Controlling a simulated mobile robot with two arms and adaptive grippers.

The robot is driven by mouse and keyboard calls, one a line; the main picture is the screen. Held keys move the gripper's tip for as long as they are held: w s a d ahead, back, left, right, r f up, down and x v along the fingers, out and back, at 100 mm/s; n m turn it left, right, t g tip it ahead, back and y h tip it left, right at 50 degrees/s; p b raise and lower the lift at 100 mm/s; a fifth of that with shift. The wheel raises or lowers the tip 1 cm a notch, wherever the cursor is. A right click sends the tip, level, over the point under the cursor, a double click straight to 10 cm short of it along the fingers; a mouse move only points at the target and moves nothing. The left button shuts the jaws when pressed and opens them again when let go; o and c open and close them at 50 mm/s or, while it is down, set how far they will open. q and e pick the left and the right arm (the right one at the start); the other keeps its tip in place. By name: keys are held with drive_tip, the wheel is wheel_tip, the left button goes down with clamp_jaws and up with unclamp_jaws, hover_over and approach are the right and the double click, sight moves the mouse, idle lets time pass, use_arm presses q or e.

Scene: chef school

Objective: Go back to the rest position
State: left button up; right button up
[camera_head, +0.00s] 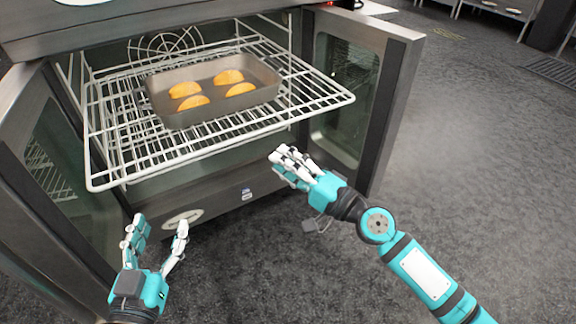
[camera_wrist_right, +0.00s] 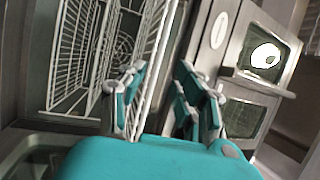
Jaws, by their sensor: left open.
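My left gripper (camera_head: 160,224) is open and empty, low at the left in the head view, in front of the oven near its left door. My right gripper (camera_head: 284,162) is in front of the oven, just below the rack's front right part. In the right wrist view its fingers (camera_wrist_right: 160,88) stand apart with nothing held between them.
The oven's wire rack (camera_head: 120,170) is pulled out and bears a grey baking tray (camera_head: 215,118) with several orange wedges (camera_head: 228,77). The left door (camera_head: 45,190) and right door (camera_head: 392,110) stand open. The grey floor (camera_head: 480,170) at the right is clear.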

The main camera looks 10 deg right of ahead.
drive_tip(key=shift+s+d, duration=0.3)
drive_tip(key=shift+s, duration=0.05)
drive_tip(key=shift+f, duration=0.1)
